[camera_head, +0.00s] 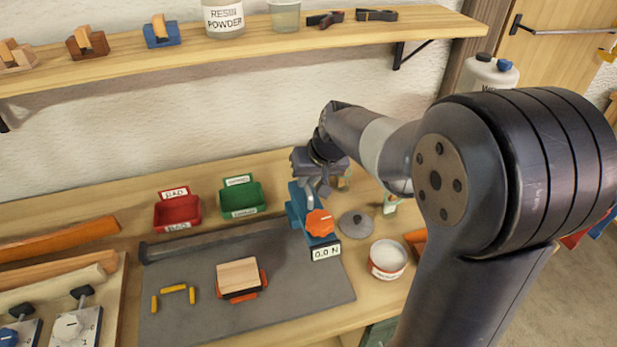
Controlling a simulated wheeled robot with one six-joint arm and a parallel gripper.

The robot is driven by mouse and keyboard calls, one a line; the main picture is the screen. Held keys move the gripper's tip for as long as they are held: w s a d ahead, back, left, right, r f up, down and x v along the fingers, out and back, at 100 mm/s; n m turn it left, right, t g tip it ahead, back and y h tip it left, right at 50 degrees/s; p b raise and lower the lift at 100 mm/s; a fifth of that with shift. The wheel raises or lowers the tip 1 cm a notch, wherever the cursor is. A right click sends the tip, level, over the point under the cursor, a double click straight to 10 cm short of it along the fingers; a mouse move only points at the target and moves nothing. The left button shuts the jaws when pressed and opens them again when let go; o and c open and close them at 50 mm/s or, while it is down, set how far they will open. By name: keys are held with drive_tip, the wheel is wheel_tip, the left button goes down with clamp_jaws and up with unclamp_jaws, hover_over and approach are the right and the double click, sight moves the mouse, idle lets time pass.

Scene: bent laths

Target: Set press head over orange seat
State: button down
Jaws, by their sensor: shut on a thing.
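The press head (299,208) is a blue body with an orange knob (320,223) and a display reading 0.0 N (326,252). It stands at the right end of a dark rail (215,240), at the back right of the grey mat. My gripper (318,186) is above it, shut on its upper part; the arm's wrist partly hides the grip. The orange seat (264,280) shows as orange edges around a pale wooden block with a dark layer under it (238,274). The seat lies on the mat, in front and left of the press head, clearly apart from it.
Red bin (177,213) and green bin (241,200) stand behind the rail. Yellow pieces (174,289) lie on the grey mat (200,325). A grey lid (356,224) and white tub (388,259) are right of the press head. A shelf (240,48) runs above.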

drive_tip(key=s+a, duration=0.2)
drive_tip(key=a, duration=0.7)
drive_tip(key=s+a+p, duration=0.1)
drive_tip(key=a, duration=0.8)
drive_tip(key=shift+s+a, duration=0.35)
drive_tip(key=c, duration=1.5)
unclamp_jaws()
drive_tip(key=shift+o, duration=0.2)
drive_tip(key=b+v, duration=0.1)
drive_tip(key=v, duration=0.9)
drive_tip(key=shift+s+r, duration=0.15)
drive_tip(key=shift+r, duration=0.2)
drive_tip(key=shift+d, duration=0.15)
